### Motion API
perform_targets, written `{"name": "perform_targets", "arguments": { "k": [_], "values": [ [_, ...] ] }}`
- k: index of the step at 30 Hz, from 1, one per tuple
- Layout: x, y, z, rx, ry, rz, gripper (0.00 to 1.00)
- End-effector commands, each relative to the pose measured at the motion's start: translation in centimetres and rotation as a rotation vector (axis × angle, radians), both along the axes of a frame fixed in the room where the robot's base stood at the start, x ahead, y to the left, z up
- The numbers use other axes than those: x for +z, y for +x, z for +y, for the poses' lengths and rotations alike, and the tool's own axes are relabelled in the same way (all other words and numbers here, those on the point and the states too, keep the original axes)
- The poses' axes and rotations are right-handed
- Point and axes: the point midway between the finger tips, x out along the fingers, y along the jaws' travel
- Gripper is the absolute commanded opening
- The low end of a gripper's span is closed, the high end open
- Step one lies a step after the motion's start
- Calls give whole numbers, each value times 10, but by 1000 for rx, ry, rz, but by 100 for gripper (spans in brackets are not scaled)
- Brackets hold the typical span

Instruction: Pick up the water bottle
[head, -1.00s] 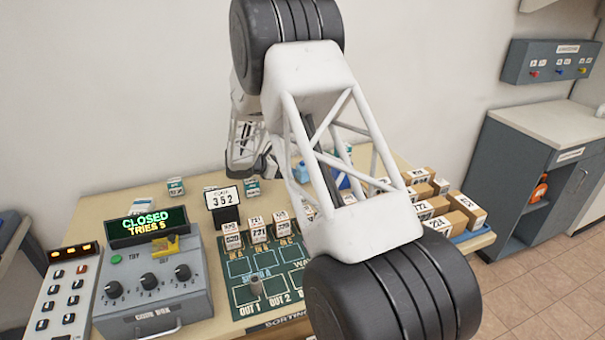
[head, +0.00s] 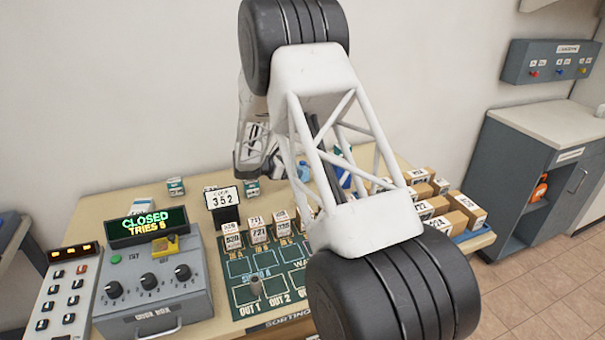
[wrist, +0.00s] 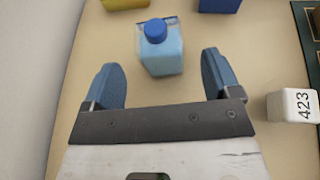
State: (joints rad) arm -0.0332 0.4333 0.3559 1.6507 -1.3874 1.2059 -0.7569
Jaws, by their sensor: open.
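The water bottle (wrist: 162,53) is a clear, squarish bottle with pale blue contents and a round blue cap. In the wrist view it stands at the upper middle, just ahead of and partly between my fingertips, with space on both sides. My gripper (wrist: 160,82) is open and empty, its two blue-grey fingers apart. In the head view a light blue patch of the bottle (head: 304,172) shows behind my arm, which hides most of it. My gripper in the head view is left of it, its fingertips hard to make out.
A small white box marked 423 (wrist: 293,105) lies right of my gripper. A yellow object (wrist: 124,3) and a dark blue object (wrist: 220,4) stand beyond the bottle. In the head view, small parcels (head: 258,232), a code sign (head: 222,197) and a control box (head: 150,285) occupy the table.

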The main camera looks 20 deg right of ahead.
Motion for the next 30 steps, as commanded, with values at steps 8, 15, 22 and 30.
{"name": "perform_targets", "arguments": {
  "k": [8, 15, 22, 30],
  "values": [
    [-10, 2, -23, -1, 1, 1, 83],
    [-19, 5, -43, -1, 0, 1, 83],
    [-20, 6, -46, 0, 0, 0, 83],
    [-20, 6, -46, 0, 0, 0, 83]
  ]
}}
